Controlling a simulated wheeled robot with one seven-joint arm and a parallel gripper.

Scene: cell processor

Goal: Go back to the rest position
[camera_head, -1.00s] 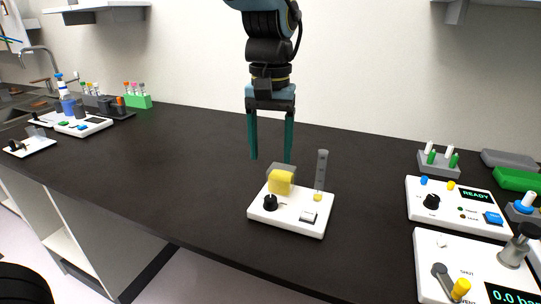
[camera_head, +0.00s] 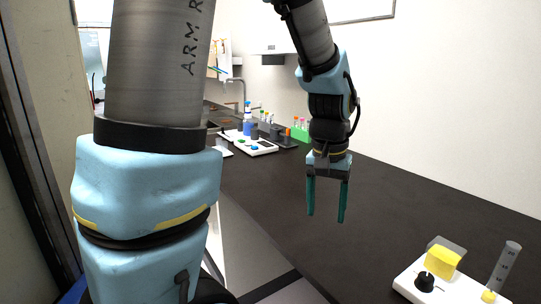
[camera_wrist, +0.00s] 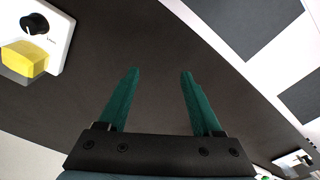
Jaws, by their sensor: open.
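My gripper (camera_head: 326,218) hangs fingers-down over the dark bench in the head view. Its two green fingers are apart with nothing between them. In the wrist view my gripper (camera_wrist: 157,75) is also open and empty, with only bare dark bench top beyond the fingertips. My blue and grey arm links fill the left part of the head view and hide what lies behind them.
A white device (camera_head: 408,284) with a yellow block (camera_head: 442,262), a black knob and a clear cylinder stands at lower right. Another white device (camera_head: 262,148), tube racks and a sink are at the far end. The dark bench (camera_head: 400,205) between them is clear.

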